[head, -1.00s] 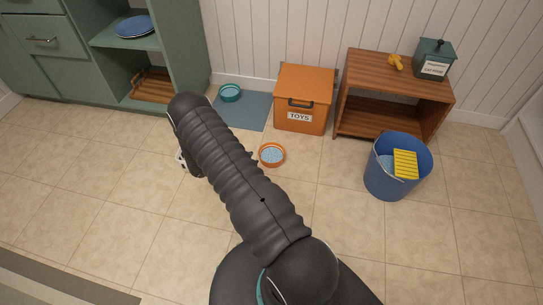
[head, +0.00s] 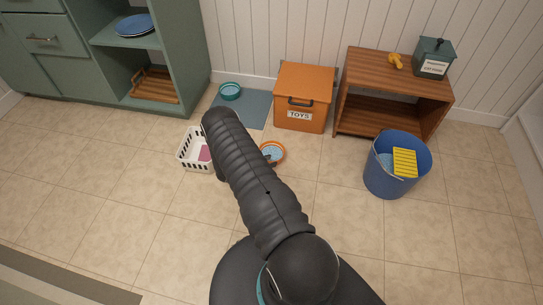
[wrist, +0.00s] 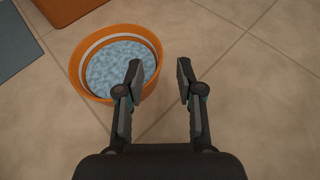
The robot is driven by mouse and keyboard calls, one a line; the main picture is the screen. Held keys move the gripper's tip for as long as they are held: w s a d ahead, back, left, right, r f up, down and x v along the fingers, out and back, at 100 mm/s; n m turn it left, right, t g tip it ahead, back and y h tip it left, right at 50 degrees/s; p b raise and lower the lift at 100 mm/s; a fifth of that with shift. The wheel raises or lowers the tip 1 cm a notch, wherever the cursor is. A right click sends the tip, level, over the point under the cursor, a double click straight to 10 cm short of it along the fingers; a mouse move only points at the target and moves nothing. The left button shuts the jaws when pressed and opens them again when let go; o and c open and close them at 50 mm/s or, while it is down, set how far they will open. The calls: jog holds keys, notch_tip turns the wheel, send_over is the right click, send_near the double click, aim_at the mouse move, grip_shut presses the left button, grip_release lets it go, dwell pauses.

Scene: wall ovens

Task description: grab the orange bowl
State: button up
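The orange bowl (head: 272,151) sits on the tiled floor in the head view, partly hidden behind my arm. In the wrist view the orange bowl (wrist: 77,72) has a pale band inside and a speckled blue-white filling. My gripper (wrist: 158,68) is open, with a clear gap between its fingers. Its left finger overlaps the bowl's right part in the picture, and its right finger is over bare floor. I cannot tell whether the left finger touches the bowl. In the head view my gripper is hidden by my arm.
A white basket (head: 187,153) stands left of my arm. Behind are a blue mat (head: 252,110) with a teal bowl (head: 230,91), an orange toy box (head: 316,88) and a wooden shelf (head: 350,121). A blue bucket (head: 390,183) stands at right. Floor between bowl and bucket is clear.

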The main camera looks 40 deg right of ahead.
jog(key=x, duration=0.5)
jog(key=shift+w+f, duration=0.15)
jog(key=shift+f, duration=0.05)
grip_shut()
